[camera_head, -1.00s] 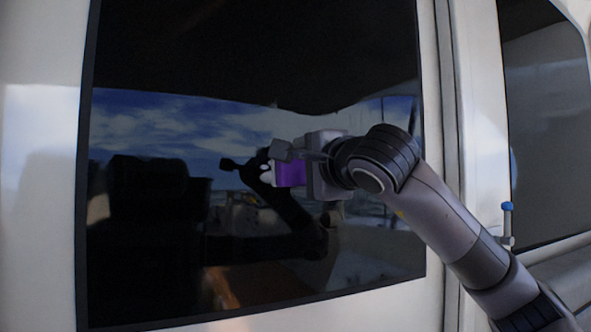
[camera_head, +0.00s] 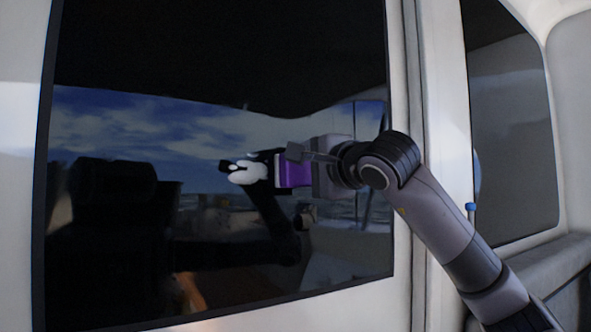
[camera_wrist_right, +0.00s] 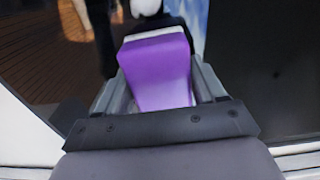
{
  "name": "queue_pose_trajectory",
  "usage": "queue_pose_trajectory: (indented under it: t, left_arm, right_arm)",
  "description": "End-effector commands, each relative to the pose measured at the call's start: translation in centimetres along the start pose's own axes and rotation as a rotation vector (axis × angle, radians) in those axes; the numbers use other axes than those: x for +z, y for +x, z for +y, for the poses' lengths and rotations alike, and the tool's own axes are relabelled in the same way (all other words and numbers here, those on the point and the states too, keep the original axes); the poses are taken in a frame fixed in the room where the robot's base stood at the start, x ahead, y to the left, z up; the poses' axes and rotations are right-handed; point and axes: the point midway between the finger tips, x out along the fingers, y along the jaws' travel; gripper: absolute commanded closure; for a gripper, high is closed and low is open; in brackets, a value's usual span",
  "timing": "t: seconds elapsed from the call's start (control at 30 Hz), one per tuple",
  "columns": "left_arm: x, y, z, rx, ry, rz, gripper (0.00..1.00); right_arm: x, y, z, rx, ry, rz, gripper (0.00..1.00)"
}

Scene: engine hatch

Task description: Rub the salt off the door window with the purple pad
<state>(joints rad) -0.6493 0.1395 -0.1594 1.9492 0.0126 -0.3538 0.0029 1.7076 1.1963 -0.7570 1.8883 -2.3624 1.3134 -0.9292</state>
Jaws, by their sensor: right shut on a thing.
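The door window (camera_head: 110,250) is a large dark pane with reflections of sky and of my own arm. A white salt patch (camera_head: 247,172) shows on the glass, made of several small blobs. My right gripper (camera_head: 296,170) is shut on the purple pad (camera_head: 294,174), just right of the salt. In the right wrist view the purple pad (camera_wrist_right: 158,75) sits between the two fingers, and part of the white salt (camera_wrist_right: 146,6) shows beyond its pale far edge. I cannot tell whether the pad touches the glass. My left gripper is not in view.
A pale door frame post (camera_head: 428,130) stands right of the window. A second dark window (camera_head: 512,150) lies farther right. The glass left of the salt is clear of objects.

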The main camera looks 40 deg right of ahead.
Motion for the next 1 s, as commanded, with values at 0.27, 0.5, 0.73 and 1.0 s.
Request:
queue_pose_trajectory:
  t: [0.27,0.5,0.73,1.0]
  left_arm:
    - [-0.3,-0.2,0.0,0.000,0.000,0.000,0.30]
    - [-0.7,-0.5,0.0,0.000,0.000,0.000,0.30]
    - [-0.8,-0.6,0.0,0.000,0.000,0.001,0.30]
    - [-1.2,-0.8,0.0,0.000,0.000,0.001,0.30]
  right_arm:
    - [1.4,0.0,-0.2,-0.002,-0.004,-0.006,0.55]
    - [3.4,0.1,-0.2,-0.002,-0.003,-0.008,0.55]
    - [4.2,0.1,-0.2,-0.002,-0.004,-0.007,0.55]
    - [6.5,0.1,-0.3,-0.001,-0.005,-0.010,0.55]
